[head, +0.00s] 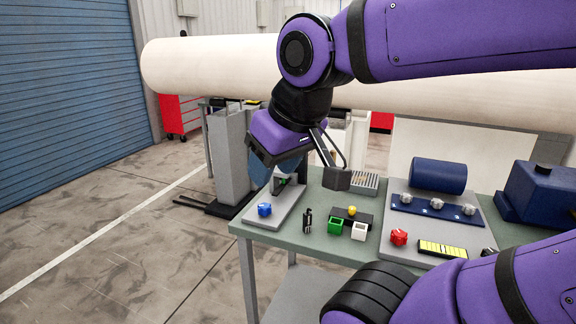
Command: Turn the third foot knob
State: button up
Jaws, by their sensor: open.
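Three grey knobs sit in a row on a dark blue plate (425,212) in front of a dark blue cylinder (438,175). They are a left knob (406,198), a middle knob (436,203) and a right knob (469,210). Small light marks show beside them, too small to read. I cannot tell from the picture which one counts as the third foot knob. My gripper (268,176) is open, well to the left of these knobs, above the grey board (284,216) at the table's left end. Its fingers are partly hidden by my wrist. It touches no grey knob.
A blue knob (264,210) is on the left board. A red knob (399,237) and a yellow-striped strip (443,249) lie before the blue plate. A blue box (538,192) is at right. My arm crosses above.

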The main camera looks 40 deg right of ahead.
aim_at(468, 209)
jog(key=z, duration=2.2)
